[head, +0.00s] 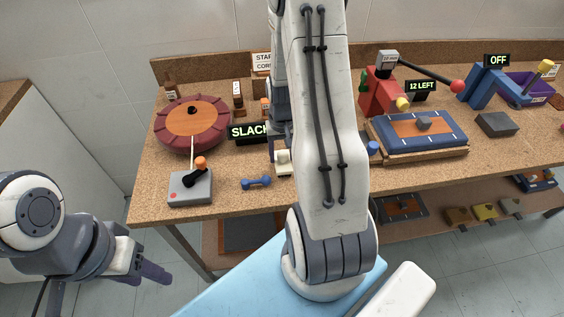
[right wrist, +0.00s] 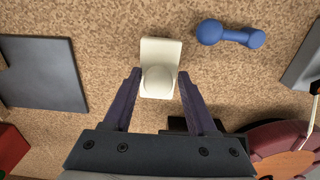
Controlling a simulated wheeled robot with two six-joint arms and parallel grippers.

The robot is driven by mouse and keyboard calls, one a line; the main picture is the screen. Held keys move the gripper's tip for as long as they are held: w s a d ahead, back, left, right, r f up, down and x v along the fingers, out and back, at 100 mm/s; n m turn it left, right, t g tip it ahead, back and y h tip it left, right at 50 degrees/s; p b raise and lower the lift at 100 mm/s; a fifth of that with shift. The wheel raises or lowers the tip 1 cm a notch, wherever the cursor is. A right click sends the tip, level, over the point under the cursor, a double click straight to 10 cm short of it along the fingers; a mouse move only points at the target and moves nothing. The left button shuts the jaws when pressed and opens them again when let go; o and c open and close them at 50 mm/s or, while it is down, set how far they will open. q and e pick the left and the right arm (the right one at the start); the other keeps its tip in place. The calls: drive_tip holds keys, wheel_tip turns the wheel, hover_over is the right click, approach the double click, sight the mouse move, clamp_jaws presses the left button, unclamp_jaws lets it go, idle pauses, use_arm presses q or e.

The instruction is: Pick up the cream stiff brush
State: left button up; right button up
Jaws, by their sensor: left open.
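The cream stiff brush (right wrist: 161,50) is a small cream block with a rounded knob on it, lying on the cork-like bench top. In the head view the brush (head: 283,168) is partly hidden beside my right arm. My right gripper (right wrist: 160,76) is open, with its purple fingers pointing at the brush, one on each side of the knob. I see no clear contact, and the height gap is hard to judge. In the head view the right gripper is mostly hidden by its arm. My left gripper (head: 152,272) is open and empty, low at the left, off the bench.
A blue dumbbell-shaped piece (head: 256,183) lies just left of the brush. A grey joystick box (head: 190,188), a round maroon turntable (head: 192,123) and a "SLACK" sign (head: 248,131) are further left. A blue-framed board (head: 418,132) and red press (head: 380,95) stand right.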

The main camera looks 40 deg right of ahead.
sight(283, 153)
clamp_jaws()
drive_tip(key=shift+r, duration=0.1)
drive_tip(key=shift+r, duration=0.3)
drive_tip(key=r, duration=0.3)
drive_tip(key=shift+d+r+b, duration=0.25)
drive_tip(key=shift+r+b, duration=0.05)
drive_tip(key=shift+r, duration=0.05)
drive_tip(key=d+r+b, duration=0.1)
drive_tip(key=d+r, duration=0.5)
drive_tip(key=d, duration=0.5)
drive_tip(key=shift+s+r, duration=0.25)
drive_tip(key=shift+r, duration=0.05)
drive_tip(key=shift+d, duration=0.1)
